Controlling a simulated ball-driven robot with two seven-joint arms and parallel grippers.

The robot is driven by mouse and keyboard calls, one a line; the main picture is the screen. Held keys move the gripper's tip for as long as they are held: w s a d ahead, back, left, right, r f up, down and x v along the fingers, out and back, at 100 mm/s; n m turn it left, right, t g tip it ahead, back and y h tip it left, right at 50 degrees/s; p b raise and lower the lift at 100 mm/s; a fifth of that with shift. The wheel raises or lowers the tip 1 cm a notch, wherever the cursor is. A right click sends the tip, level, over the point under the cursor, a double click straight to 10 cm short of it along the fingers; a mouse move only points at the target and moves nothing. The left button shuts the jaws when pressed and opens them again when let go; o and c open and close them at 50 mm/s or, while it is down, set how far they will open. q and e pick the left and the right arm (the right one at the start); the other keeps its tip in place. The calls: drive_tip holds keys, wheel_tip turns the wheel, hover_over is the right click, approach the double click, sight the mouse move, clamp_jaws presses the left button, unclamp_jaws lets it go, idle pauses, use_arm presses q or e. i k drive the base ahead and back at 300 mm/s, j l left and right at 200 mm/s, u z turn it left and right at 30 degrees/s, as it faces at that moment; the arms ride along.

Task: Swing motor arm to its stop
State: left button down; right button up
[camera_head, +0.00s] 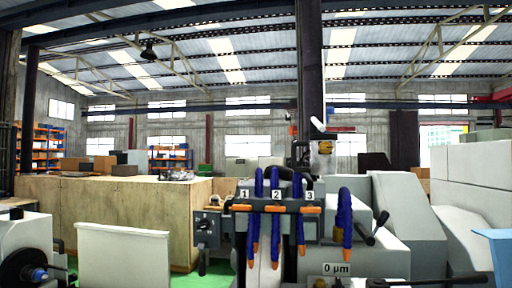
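A grey grinding machine (395,200) stands ahead, with a rack (276,207) of blue hoses (257,215) with orange tips, labelled 1, 2 and 3. A black lever with a ball end (378,228) sticks out at the right of the hoses. A small display (337,269) reads 0 µm. At the lower left, a light grey housing carries a black wheel with a blue hub (38,274). I cannot tell for certain which part is the motor arm. Neither of my grippers can be made out in the head view.
A grey control box (207,229) with a knob stands left of the hoses. A pale panel (123,257) stands at the lower left. A long wooden cabinet (110,208) runs behind. A blue surface (496,250) is at the right edge. Green floor shows between.

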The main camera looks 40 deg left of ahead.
sight(319, 164)
drive_tip(key=u, duration=1.1)
